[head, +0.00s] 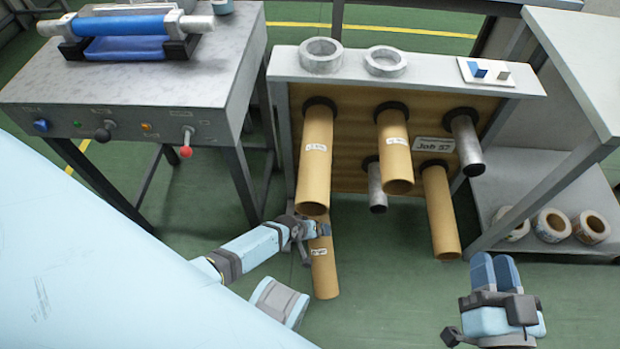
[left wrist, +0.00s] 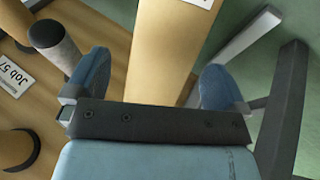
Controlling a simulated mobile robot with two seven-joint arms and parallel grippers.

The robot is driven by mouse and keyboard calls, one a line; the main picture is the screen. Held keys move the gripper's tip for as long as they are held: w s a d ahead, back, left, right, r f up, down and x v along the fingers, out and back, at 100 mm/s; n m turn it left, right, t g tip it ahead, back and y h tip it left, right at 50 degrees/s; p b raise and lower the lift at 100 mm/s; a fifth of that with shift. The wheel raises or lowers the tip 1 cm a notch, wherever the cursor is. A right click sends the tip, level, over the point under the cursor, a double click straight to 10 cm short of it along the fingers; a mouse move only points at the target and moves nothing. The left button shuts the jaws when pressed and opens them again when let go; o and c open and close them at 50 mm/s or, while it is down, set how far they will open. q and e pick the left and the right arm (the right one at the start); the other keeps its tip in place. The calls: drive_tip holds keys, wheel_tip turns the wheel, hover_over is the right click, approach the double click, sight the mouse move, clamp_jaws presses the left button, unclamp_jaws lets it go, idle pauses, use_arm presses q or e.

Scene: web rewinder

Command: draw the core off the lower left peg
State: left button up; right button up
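The lower left core (head: 324,270) is a tan cardboard tube with a white label, low on the rack below the upper left core (head: 316,165). Its peg is hidden. My left gripper (head: 318,229) is at this core, just below the upper core's front end. In the left wrist view a tan tube (left wrist: 165,60) runs between the two blue fingers of my left gripper (left wrist: 155,82). A gap shows beside the left finger, so it looks open around the tube; contact at the right finger is unclear. My right gripper (head: 495,272) is empty, its fingers close together, at the lower right.
The rack (head: 440,72) also holds an upper middle core (head: 395,150), a lower right core (head: 440,210) and bare metal pegs (head: 467,145). A bench (head: 130,85) stands left. A shelf (head: 545,185) with label rolls stands right. Green floor is clear in front.

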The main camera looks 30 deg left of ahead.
use_arm(q)
drive_tip(key=shift+w+a+r, duration=0.15)
drive_tip(key=shift+r, duration=0.1)
drive_tip(key=shift+a+r+p, duration=0.15)
drive_tip(key=shift+r+p, duration=0.15)
drive_tip(key=p+v, duration=0.6)
drive_tip(key=v, duration=0.7)
use_arm(e)
drive_tip(key=s+d+f+g+h, duration=0.2)
drive_tip(key=d+f+g+h, duration=0.1)
drive_tip(key=f, duration=0.5)
drive_tip(key=shift+s+d+f+g, duration=0.15)
drive_tip(key=shift+s+d+g, duration=0.15)
drive_tip(key=shift+d+g, duration=0.4)
drive_tip(key=shift+a, duration=0.1)
